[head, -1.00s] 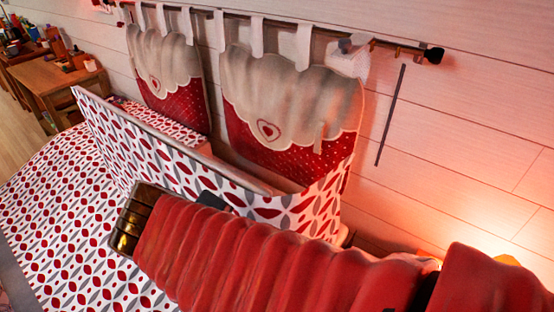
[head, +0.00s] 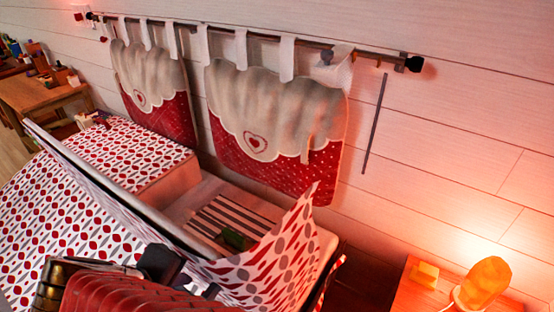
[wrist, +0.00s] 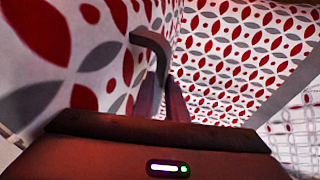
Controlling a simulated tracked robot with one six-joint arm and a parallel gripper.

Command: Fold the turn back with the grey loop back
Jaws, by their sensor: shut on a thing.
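The turn back is a stiff panel with a red, grey and white leaf pattern. In the head view the turn back (head: 110,205) stands raised and tilted, its pale long edge running from upper left to lower middle. Its patterned face fills the left of the wrist view (wrist: 95,55). The grey loop (wrist: 150,40) is a bent strap beside that face. My gripper (wrist: 163,92) is shut on the loop, its fingers close together around the lower end. In the head view my red arm hides the gripping point.
Behind the panel are a patterned block (head: 130,150), a striped cloth (head: 235,215) and a dark green object (head: 234,240). A glowing orange lamp (head: 485,282) and a yellow block (head: 425,274) stand on a bedside table (head: 400,300). Fabric pockets (head: 270,120) hang from a wall rail.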

